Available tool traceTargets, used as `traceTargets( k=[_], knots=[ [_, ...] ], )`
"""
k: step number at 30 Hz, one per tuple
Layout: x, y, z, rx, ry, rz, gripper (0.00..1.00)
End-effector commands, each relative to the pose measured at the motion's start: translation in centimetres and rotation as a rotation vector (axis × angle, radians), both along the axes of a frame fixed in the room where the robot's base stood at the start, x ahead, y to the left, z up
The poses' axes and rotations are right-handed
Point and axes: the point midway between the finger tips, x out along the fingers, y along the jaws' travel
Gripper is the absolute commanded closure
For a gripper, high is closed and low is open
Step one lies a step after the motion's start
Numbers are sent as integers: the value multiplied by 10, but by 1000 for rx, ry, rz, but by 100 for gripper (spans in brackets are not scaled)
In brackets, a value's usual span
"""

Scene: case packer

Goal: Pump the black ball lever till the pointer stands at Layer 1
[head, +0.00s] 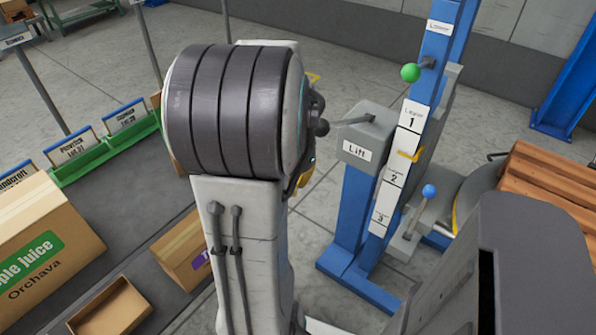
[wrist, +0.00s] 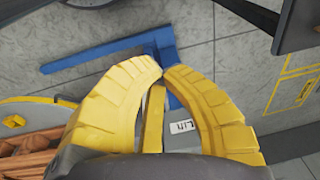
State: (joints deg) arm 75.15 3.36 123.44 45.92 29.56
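The black ball lever (head: 321,128) sticks out to the left from the grey Lift box (head: 381,136) in the head view. Its ball shows just right of my arm. The yellow pointer (head: 408,155) stands on the scale below the "1" of the Layer 1 label (head: 411,118) and above Layer 2 (head: 394,179). My gripper is mostly hidden behind my arm in the head view. In the wrist view my gripper (wrist: 164,69) has its yellow fingertips together, with nothing visibly held. The Lift label (wrist: 181,127) shows beyond the fingers; the black ball is not visible there.
A green ball (head: 410,72) sits above the Lift box and a blue ball lever (head: 428,191) below right. Wooden pallets (head: 550,185) are at the right. Cartons (head: 40,250) and green bins (head: 85,160) are at the left.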

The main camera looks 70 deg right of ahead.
Motion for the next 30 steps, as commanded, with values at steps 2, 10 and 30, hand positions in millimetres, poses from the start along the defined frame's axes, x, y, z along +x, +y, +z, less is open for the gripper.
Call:
traceTargets(
  k=[2, 10, 30],
  knots=[
    [0, 2, -1, 5, 4, 21, 100],
    [13, 43, -2, 46, 41, 335, 100],
    [88, 202, 23, -56, 48, 1258, 100]
  ],
)
